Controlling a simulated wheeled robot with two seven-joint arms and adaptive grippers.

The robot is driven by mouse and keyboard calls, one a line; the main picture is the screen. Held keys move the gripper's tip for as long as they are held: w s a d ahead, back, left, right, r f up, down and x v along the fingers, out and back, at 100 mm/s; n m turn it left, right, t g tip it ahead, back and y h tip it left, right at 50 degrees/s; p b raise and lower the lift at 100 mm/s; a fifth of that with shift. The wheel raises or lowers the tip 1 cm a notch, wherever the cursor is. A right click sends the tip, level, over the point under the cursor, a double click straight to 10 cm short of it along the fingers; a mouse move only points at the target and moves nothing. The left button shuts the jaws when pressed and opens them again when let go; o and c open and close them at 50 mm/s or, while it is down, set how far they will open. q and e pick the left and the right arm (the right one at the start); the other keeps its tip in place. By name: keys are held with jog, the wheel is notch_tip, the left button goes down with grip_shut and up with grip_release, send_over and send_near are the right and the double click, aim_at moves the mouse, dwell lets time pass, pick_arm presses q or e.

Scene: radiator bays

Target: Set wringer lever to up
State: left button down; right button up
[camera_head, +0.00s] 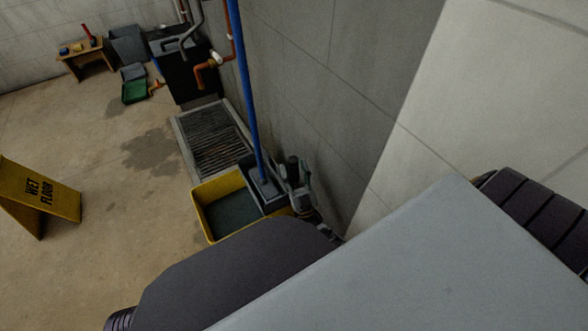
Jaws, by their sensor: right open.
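A yellow mop bucket (205,216) with dark water stands on the floor near the grey wall. A dark grey wringer (266,196) sits at its right end, with a blue pole (247,95) standing up from it. My right gripper (293,171) is at the right side of the wringer, close against it in the picture; I cannot tell whether it touches. It is open, with nothing visible in it. The wringer lever is not clearly distinguishable; it may be hidden by the gripper. My left gripper is not in view.
A floor grate (212,137) lies beyond the bucket, below a dark basin (184,72) and copper pipes (208,68). A yellow wet-floor sign (40,195) stands at left. A small wooden table (85,57) is at the back. The wall is close on the right.

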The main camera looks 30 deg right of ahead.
jog(key=shift+f, duration=0.1)
jog(key=v, duration=1.2)
dwell(0.8)
pick_arm(q)
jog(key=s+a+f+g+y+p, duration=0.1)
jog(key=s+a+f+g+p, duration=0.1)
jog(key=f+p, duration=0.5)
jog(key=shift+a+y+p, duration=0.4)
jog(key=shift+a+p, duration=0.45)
jog(key=shift+p, duration=0.5)
pick_arm(e)
notch_tip(320, 180, up, 10)
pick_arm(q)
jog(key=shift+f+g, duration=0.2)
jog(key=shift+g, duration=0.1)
